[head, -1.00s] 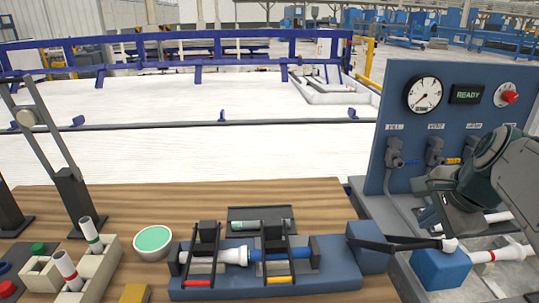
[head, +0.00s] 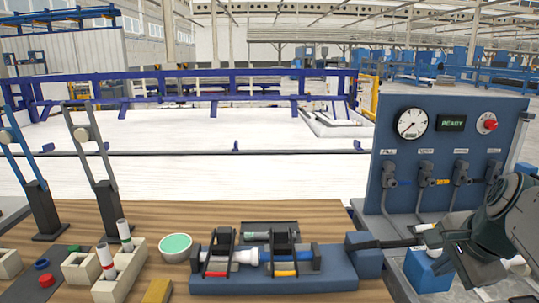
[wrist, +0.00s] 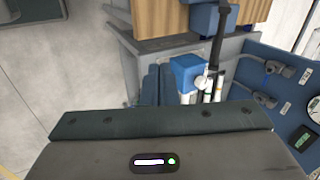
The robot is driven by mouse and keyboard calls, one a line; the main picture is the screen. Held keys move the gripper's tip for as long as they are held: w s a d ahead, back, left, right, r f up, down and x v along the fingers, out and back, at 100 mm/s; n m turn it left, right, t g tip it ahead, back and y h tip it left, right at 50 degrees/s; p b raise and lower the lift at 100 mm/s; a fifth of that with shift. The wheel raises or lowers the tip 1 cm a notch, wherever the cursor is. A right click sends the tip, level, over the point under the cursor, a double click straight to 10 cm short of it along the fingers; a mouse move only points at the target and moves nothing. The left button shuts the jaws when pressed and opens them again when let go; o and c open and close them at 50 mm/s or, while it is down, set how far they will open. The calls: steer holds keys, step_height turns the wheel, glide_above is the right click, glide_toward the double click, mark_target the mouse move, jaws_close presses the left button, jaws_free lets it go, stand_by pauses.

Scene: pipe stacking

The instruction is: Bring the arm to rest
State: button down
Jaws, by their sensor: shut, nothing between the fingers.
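My gripper (head: 458,240) shows at the right edge of the head view, at the end of my dark green and grey arm. It hangs in front of the blue gauge panel (head: 455,115) and over the blue block (head: 428,270) on the grey stand. It is shut with nothing held; its fingertips are hard to make out. In the wrist view its dark housing fills the lower part, with the blue block (wrist: 186,72) and white pipes (wrist: 212,90) beyond it, apart from it. Part of my arm is cut off by the frame.
The wooden bench (head: 170,213) carries a blue fixture (head: 275,285) with pipe pieces, a green-filled bowl (head: 175,246) and a cream rack (head: 120,275) with two upright pipes. A dark bar runs from the fixture towards the stand. Open floor shows left in the wrist view.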

steer(key=a+f+n+g, duration=0.1)
steer(key=a+f+n, duration=0.3)
steer(key=a+n, duration=0.3)
steer(key=shift+s+a+f+p, duration=0.3)
steer(key=shift+s+a, duration=0.05)
steer(key=shift+a, duration=0.55)
steer(key=c, duration=1.8)
jaws_free()
steer(key=s+a+f+n, duration=0.1)
steer(key=a+n, duration=0.1)
steer(key=n, duration=0.1)
steer(key=s+a+f+n+g, duration=0.1)
steer(key=s+a+f+n, duration=0.1)
steer(key=n, duration=0.1)
steer(key=s+a+f+n, duration=0.2)
steer(key=a+n, duration=0.1)
steer(key=shift+a+f+g+p, duration=0.1)
steer(key=shift+f+g+p, duration=0.15)
steer(key=shift+g+p, duration=0.15)
steer(key=shift+o, duration=1.2)
steer(key=shift+s+a+f+n, duration=0.1)
steer(key=shift+s+a+n, duration=0.05)
steer(key=shift+n, duration=0.15)
